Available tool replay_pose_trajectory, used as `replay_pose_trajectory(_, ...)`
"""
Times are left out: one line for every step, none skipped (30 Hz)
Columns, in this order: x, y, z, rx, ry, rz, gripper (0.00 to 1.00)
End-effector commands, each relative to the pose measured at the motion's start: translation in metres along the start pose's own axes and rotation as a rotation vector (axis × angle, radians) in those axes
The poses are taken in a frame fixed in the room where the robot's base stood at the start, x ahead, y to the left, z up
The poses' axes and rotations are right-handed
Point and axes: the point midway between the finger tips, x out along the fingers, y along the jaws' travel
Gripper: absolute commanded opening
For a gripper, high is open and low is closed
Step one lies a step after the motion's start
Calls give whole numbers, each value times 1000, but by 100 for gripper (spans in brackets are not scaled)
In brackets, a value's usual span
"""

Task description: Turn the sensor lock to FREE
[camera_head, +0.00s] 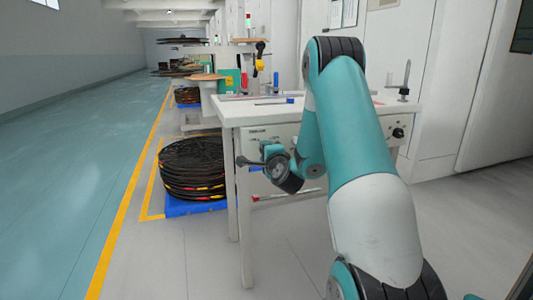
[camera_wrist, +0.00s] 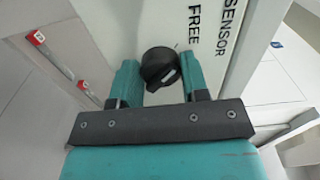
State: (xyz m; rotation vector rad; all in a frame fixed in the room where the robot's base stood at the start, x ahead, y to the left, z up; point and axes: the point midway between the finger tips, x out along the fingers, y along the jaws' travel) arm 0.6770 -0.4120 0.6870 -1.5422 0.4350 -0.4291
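The sensor lock is a round black knob (camera_wrist: 160,68) on a pale panel in the wrist view. In the head view my gripper (camera_head: 252,161) is at the left end of the bench front, and the knob there is hidden.
The white bench (camera_head: 240,115) carries small tools on top. Another black knob (camera_head: 398,132) sits at the right of its front panel. A stack of dark coils (camera_head: 192,168) stands on a blue pallet (camera_head: 195,208) left of the bench. The aisle at left is clear.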

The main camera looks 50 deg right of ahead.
Motion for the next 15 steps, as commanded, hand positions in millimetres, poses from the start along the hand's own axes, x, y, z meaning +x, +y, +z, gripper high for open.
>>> replay_pose_trajectory(-1,2,1,-1,-1,5,51)
replay_pose_trajectory(-1,2,1,-1,-1,5,57)
replay_pose_trajectory(-1,2,1,0,-1,4,67)
replay_pose_trajectory(-1,1,0,0,-1,4,67)
replay_pose_trajectory(-1,1,0,0,-1,4,67)
replay_pose_trajectory(0,1,0,0,-1,3,67)
replay_pose_trajectory(0,1,0,0,-1,3,67)
replay_pose_trajectory(0,1,0,0,-1,3,67)
replay_pose_trajectory(0,1,0,0,-1,2,67)
replay_pose_trajectory(0,1,0,0,-1,2,67)
replay_pose_trajectory(0,1,0,0,-1,2,67)
replay_pose_trajectory(-1,1,0,0,0,2,67)
replay_pose_trajectory(-2,2,0,0,0,2,67)
replay_pose_trajectory(-4,3,0,0,0,2,67)
replay_pose_trajectory(-7,4,0,0,1,3,67)
